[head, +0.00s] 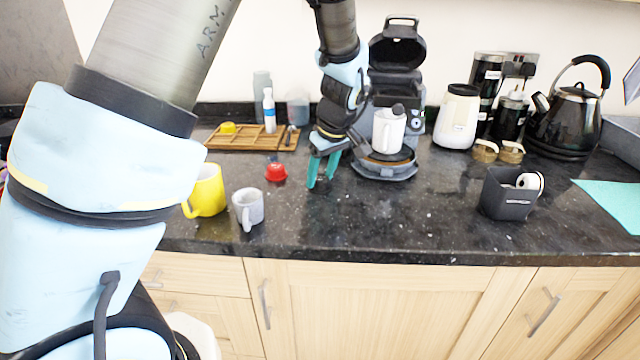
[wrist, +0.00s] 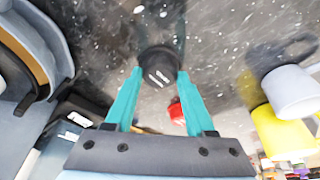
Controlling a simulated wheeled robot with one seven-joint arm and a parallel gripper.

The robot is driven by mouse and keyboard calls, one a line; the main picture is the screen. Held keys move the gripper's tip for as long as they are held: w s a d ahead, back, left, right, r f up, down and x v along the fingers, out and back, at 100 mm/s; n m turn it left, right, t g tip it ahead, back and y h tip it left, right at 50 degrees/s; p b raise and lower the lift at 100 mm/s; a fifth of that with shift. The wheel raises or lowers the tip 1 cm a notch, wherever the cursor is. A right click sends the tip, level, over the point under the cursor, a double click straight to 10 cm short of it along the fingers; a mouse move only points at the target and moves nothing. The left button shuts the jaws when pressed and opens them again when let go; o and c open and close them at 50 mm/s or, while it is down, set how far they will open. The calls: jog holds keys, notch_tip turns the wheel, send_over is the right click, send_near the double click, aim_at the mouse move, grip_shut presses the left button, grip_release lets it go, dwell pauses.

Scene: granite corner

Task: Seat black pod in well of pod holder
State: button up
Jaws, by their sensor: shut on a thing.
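My gripper (head: 322,172) has teal fingers and points down just above the granite counter, left of the coffee machine (head: 397,88). In the wrist view my gripper (wrist: 160,72) is shut on the black pod (wrist: 158,68), a dark round piece with a small white label between the fingertips. In the head view the pod is hard to make out against the dark counter. The coffee machine's lid (head: 398,48) stands open. I take the pod holder to be in its top, under the raised lid; its well cannot be made out.
A white mug (head: 388,130) stands on the machine's drip tray. A red piece (head: 276,172), a yellow mug (head: 206,190) and a grey mug (head: 248,207) are left of my gripper. A black bin (head: 506,196) stands right. The front counter between is clear.

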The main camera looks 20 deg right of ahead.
jog(key=shift+c, duration=0.9)
